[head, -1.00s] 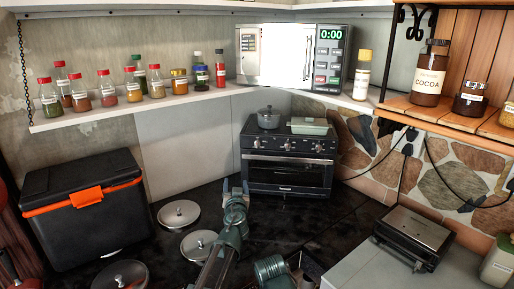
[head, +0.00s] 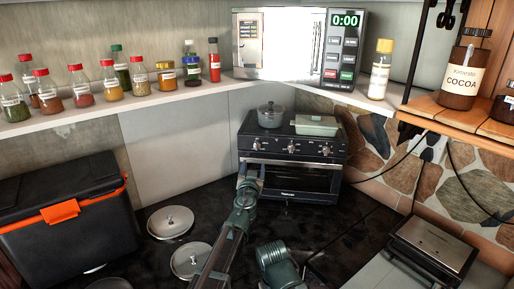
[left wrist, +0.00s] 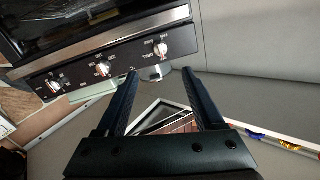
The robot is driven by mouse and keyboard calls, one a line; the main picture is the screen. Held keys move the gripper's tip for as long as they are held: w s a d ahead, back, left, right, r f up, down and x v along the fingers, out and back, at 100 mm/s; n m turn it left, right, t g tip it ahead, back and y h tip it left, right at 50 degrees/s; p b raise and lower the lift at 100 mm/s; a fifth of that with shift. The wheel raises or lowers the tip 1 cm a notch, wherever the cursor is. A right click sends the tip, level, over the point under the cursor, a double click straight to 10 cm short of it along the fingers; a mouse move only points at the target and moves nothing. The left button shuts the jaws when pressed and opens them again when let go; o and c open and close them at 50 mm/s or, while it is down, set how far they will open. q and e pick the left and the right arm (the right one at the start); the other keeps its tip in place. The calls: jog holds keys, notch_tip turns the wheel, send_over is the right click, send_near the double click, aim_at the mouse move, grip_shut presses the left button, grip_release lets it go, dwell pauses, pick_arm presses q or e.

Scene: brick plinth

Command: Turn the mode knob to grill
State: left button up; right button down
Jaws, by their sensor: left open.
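The black toaster oven (head: 290,172) stands on the dark counter, with a row of three silver knobs above its glass door. In the head view these are the left knob (head: 256,146), middle knob (head: 291,148) and right knob (head: 326,150). Their labels are too small to read, so I cannot tell which is the mode knob. My left gripper (head: 250,170) is open and empty at the oven's left front, below the left knob. In the left wrist view the oven is upside down, and the nearest knob (left wrist: 161,48) lies just beyond the open fingertips (left wrist: 160,74), apart from them.
A grey pot (head: 270,117) and a pale green dish (head: 316,125) stand on the oven. Two lids (head: 171,221) lie on the counter to the left. A black cooler (head: 70,225) is further left, and a steel appliance (head: 435,245) stands at right. The shelf with jars overhangs behind.

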aim_at(257, 148)
pick_arm(q)
jog(key=w, duration=0.9)
jog(key=w+d, duration=0.1)
jog(key=w, duration=0.3)
jog(key=shift+w+d, duration=0.1)
jog(key=shift+w, duration=0.25)
grip_shut()
